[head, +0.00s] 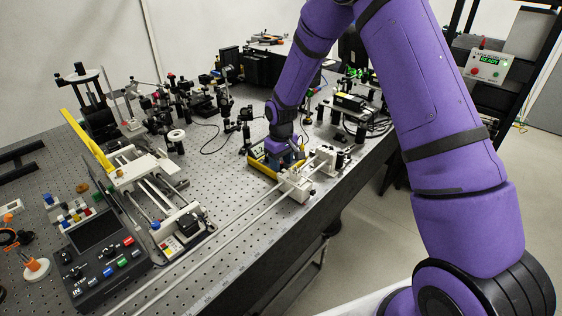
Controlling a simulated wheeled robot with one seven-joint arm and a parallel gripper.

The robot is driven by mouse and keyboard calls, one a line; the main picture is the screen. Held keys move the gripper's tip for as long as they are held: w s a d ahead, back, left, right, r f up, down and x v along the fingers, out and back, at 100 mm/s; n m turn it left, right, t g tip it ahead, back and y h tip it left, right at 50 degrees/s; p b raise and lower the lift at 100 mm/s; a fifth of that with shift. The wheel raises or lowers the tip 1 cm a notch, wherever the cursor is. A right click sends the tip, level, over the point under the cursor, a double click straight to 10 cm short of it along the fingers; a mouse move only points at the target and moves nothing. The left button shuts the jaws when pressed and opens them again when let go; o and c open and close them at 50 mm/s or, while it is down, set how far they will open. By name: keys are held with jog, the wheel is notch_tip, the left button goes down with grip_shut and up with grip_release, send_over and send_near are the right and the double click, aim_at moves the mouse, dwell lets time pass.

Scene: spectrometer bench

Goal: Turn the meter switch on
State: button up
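My gripper (290,160) is low over the bench at the middle of the head view, at the end of my purple arm. It is small here and partly hidden by my wrist, so I cannot tell whether its fingers are open or shut. A yellow-edged device (262,167), which looks like the meter, lies on the bench right under and beside my gripper. My gripper and wrist cover much of it. Its switch is hidden or too small to make out, and I cannot tell whether my gripper touches it.
White blocks with a long rail (235,228) stand just in front of the yellow device. A dark control box (105,262) with coloured buttons is at the lower left. Optics mounts (190,100) crowd the back. The perforated bench top (225,190) is clear left of the device.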

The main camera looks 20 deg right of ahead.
notch_tip(320, 180, up, 11)
dwell(0.8)
jog(key=s+d+r+m+t, duration=0.2)
jog(key=s+d+r+t, duration=0.15)
jog(key=s+r, duration=1.45)
jog(key=s+d+r+m+t, duration=0.1)
jog(key=s+r, duration=0.2)
jog(key=s, duration=0.6)
jog(key=s+d+r+m, duration=0.1)
jog(key=s+d+r, duration=0.1)
jog(key=s, duration=0.8)
jog(key=shift+d+r+m+t, duration=0.25)
jog(key=shift+r+m+t, duration=0.15)
jog(key=shift+r, duration=0.2)
